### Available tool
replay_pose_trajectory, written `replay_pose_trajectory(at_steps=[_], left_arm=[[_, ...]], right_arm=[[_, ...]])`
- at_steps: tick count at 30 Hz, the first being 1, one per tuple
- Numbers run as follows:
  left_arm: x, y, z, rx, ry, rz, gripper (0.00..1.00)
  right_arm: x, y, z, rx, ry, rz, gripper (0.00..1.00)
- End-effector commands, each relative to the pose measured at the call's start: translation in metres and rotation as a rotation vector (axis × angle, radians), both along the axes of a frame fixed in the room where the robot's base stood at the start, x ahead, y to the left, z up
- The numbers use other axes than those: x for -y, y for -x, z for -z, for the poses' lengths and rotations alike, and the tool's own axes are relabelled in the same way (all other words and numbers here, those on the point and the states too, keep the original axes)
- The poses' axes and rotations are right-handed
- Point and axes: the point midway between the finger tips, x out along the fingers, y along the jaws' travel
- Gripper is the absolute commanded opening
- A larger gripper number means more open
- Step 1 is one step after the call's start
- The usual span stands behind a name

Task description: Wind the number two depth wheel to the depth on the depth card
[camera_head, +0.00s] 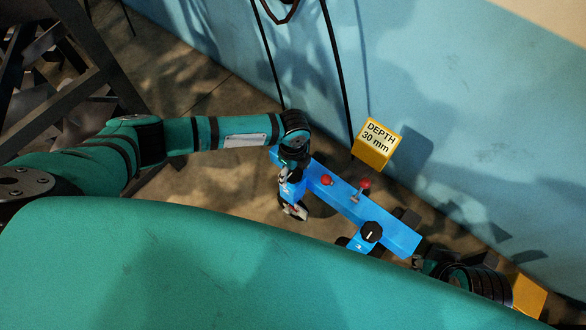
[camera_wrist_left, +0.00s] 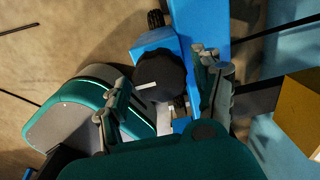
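The yellow depth card (camera_head: 376,143) reads "DEPTH 30 mm". A blue beam (camera_head: 345,203) runs diagonally below it and carries a black wheel (camera_head: 371,231) with a white mark at its right end. My left gripper (camera_head: 292,187) is at the beam's left end and covers much of what is there. In the left wrist view, a black wheel (camera_wrist_left: 160,76) with a white pointer mark sits between the fingers of my left gripper (camera_wrist_left: 161,66). The fingers are apart, one on each side, with narrow gaps. No wheel number is legible. My right gripper (camera_head: 420,261) is small and partly hidden at lower right.
A red knob (camera_head: 327,180) and a red-topped lever (camera_head: 364,184) stand on the beam between its ends. A light blue wall (camera_head: 460,120) with hanging black cables lies behind. A yellow block (camera_head: 528,295) is at the lower right. Dark metal framing (camera_head: 75,60) stands at the left.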

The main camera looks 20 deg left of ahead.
Motion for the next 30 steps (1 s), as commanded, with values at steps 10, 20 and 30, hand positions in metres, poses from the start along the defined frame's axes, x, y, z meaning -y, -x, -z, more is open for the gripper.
replay_pose_trajectory(at_steps=[10, 20, 30], left_arm=[[0.0, 0.0, -0.001, 0.0, 0.0, 0.001, 0.78], [0.001, -0.001, -0.052, 0.004, 0.004, 0.003, 0.78], [0.0, 0.0, -0.111, 0.001, 0.001, 0.0, 0.78]], right_arm=[[0.0, -0.001, 0.0, 0.002, 0.0, 0.0, 0.0], [0.0, -0.001, 0.0, 0.002, 0.0, 0.0, 0.0], [0.0, 0.0, 0.0, 0.002, 0.0, 0.0, 0.0]])
